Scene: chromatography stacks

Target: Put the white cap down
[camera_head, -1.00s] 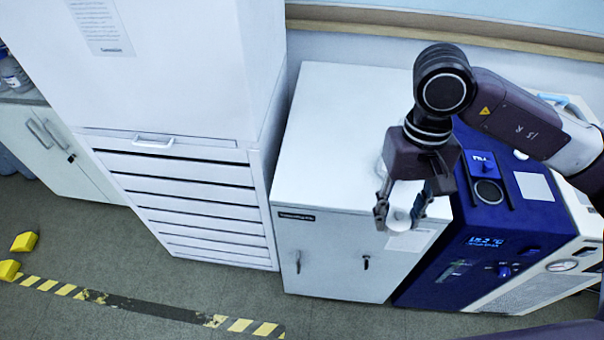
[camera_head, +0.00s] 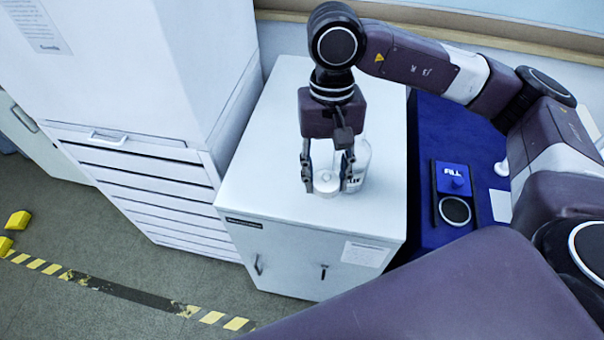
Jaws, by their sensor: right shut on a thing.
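My right gripper (camera_head: 327,178) points down over the white cabinet's top, with its fingers shut on the white cap (camera_head: 326,183). The cap is small, round and pale, and sits between the fingertips. It is at or just above the cabinet top; I cannot tell whether it touches. A white bottle (camera_head: 362,165) with a dark-lettered label stands right behind the right-hand finger, partly hidden by the gripper. My left gripper is not in view.
The white cabinet (camera_head: 262,185) has free room on its top left of the gripper and in front of it. A blue unit with a FILL panel (camera_head: 452,178) stands to its right. A taller drawer cabinet (camera_head: 150,170) stands to its left.

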